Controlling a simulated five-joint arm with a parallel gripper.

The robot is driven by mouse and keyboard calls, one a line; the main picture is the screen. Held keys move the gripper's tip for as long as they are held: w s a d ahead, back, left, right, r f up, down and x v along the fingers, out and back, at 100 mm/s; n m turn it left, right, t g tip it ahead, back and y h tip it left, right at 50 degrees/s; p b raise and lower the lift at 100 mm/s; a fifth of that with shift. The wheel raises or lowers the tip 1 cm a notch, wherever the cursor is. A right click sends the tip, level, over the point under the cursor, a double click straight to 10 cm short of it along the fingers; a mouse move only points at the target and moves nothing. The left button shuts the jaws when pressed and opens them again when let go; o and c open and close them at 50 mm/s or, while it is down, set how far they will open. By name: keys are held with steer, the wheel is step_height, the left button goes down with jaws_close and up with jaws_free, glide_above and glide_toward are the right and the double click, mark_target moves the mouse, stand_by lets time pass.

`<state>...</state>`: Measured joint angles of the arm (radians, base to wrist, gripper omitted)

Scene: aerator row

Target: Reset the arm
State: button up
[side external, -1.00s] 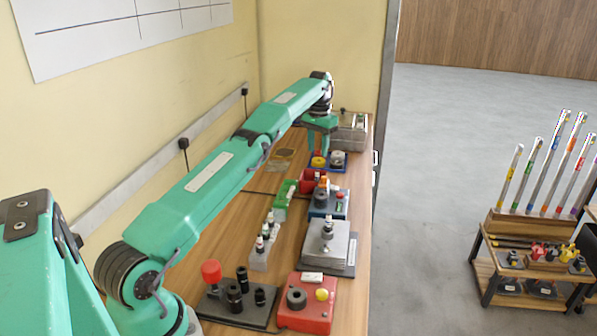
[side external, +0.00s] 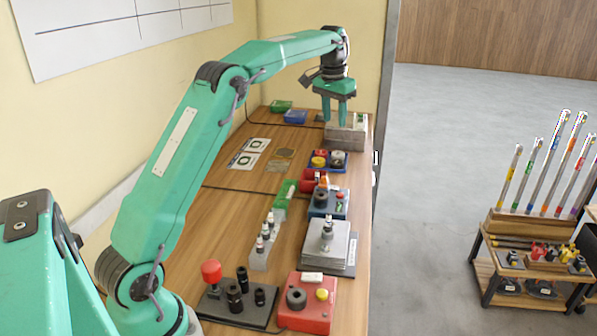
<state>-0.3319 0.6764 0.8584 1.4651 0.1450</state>
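My green arm reaches over the wooden bench from the lower left and bends high at its elbow. My gripper (side external: 334,116) points down above the far end of the bench. Its two green fingers stand apart, with nothing visible between them. It hangs in front of or over a grey metal block (side external: 345,137); whether the fingertips touch it I cannot tell.
Along the bench's right side stand a blue tray (side external: 327,161) with knobs, a grey stepped block (side external: 326,246) and a red box (side external: 307,304). A dark plate (side external: 238,306) with black posts is near my base. The bench's left middle is largely clear.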

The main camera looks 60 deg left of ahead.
steer(key=s+d+r+m+t, duration=0.1)
steer(key=s+d+r, duration=0.2)
steer(key=s+d, duration=0.45)
steer(key=s+d+r+t, duration=0.1)
steer(key=s+d+r, duration=0.4)
steer(key=s, duration=0.4)
steer(key=s+d+f+t, duration=0.1)
steer(key=s+d+f, duration=0.2)
steer(key=s, duration=0.6)
steer(key=s+d+f+m+t, duration=0.1)
steer(key=s+d+f, duration=0.3)
steer(key=s+f, duration=0.4)
steer(key=shift+s+h, duration=0.3)
steer(key=shift+s, duration=0.25)
